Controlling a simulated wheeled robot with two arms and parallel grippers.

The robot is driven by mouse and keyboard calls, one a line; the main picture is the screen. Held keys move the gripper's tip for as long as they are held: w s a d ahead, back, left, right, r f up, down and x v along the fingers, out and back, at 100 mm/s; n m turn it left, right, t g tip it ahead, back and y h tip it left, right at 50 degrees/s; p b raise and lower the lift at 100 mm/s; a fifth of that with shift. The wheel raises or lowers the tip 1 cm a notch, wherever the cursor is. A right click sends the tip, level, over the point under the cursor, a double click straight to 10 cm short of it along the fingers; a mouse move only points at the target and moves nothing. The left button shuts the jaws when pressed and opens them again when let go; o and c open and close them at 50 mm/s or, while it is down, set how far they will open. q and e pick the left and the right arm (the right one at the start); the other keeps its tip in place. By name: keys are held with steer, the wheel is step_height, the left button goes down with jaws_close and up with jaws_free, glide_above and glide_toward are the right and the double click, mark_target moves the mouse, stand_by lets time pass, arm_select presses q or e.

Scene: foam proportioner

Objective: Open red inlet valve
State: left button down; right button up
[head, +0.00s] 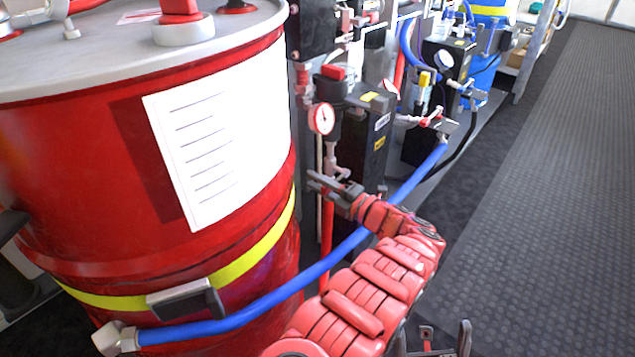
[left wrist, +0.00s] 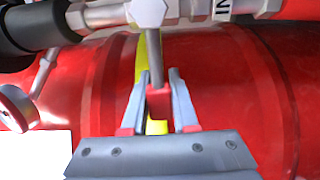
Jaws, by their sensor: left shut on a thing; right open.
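My left gripper (head: 322,184) reaches to the pipework beside the red drum (head: 75,190). In the left wrist view its two grey fingers (left wrist: 160,98) are shut around the red handle (left wrist: 159,102) of the inlet valve. The handle's grey stem runs up to a silver valve body (left wrist: 148,12) on a metal pipe. In the head view the fingers largely hide the handle. My right gripper (head: 440,345) shows at the bottom edge, open and empty.
A blue hose (head: 270,300) passes in front of the drum and behind my left arm. A pressure gauge (head: 321,118) sits just above the left gripper. A black unit (head: 372,150) stands right of it. The dark floor (head: 545,200) on the right is clear.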

arm_select(q)
steer(key=shift+w+d+r+m+p, duration=0.15)
steer(key=shift+w+r+m+p, duration=0.1)
steer(key=shift+r+m, duration=0.7)
steer(key=shift+w+d+r+m+p, duration=0.1)
steer(key=shift+r+m+p, duration=0.3)
steer(key=shift+m, duration=1)
steer(key=shift+w+d+r+m+p, duration=0.2)
steer(key=shift+r+m, duration=0.55)
steer(key=shift+m, duration=0.4)
steer(key=c, duration=0.7)
jaws_free()
